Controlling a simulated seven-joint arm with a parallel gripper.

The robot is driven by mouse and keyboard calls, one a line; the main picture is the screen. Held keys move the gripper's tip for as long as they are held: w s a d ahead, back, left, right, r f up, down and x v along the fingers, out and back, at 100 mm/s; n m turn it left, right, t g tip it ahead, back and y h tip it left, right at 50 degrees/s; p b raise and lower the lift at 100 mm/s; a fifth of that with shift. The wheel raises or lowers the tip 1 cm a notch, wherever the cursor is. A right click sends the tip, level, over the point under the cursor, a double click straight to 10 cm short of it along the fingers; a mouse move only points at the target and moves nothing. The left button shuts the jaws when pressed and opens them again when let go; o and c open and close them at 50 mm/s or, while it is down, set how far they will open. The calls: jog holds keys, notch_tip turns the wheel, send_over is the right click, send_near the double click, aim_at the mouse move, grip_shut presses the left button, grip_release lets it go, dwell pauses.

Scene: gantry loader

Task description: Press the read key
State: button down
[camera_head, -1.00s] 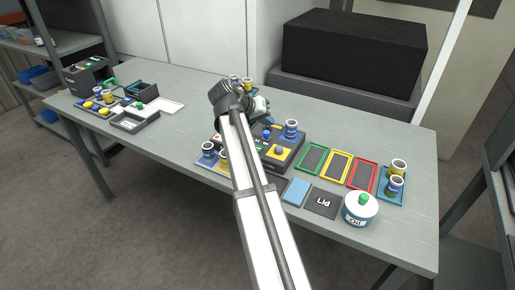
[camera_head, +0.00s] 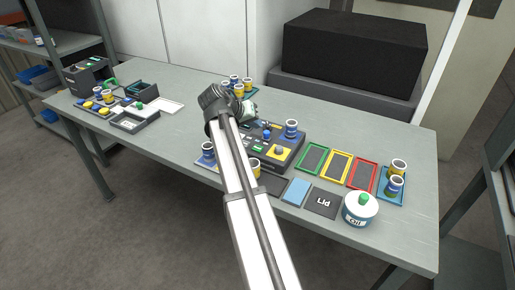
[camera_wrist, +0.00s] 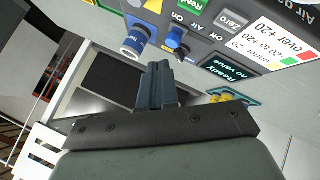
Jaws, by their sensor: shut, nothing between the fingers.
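The air gauge unit (camera_head: 291,142) is a dark grey box with coloured keys in the middle of the table. In the wrist view its panel (camera_wrist: 215,48) fills the upper right. The green read key (camera_wrist: 188,5) shows at the top edge, partly cut off, near a grey Zero key (camera_wrist: 234,20) and a blue air switch (camera_wrist: 178,40). My gripper (camera_wrist: 157,68) is shut and empty, its fingertips just below the blue switch in the wrist view, apart from the read key. In the head view my gripper (camera_head: 250,108) is at the unit's far left side, partly hidden by my arm.
A blue and white spool-like part (camera_wrist: 135,41) is close to the fingers. Green, yellow (camera_head: 340,167) and red framed trays lie right of the unit. A white can (camera_head: 360,210) stands front right. More spools stand behind my wrist (camera_head: 237,83).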

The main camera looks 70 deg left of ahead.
aim_at(255, 148)
jog(key=shift+f, duration=3.35)
jog(key=shift+f, duration=0.15)
jog(key=shift+f, duration=0.3)
jog(key=shift+f, duration=0.35)
jog(key=shift+r, duration=0.15)
dwell(0.5)
jog(key=shift+r, duration=0.65)
jog(key=shift+r, duration=0.1)
jog(key=shift+r, duration=2.35)
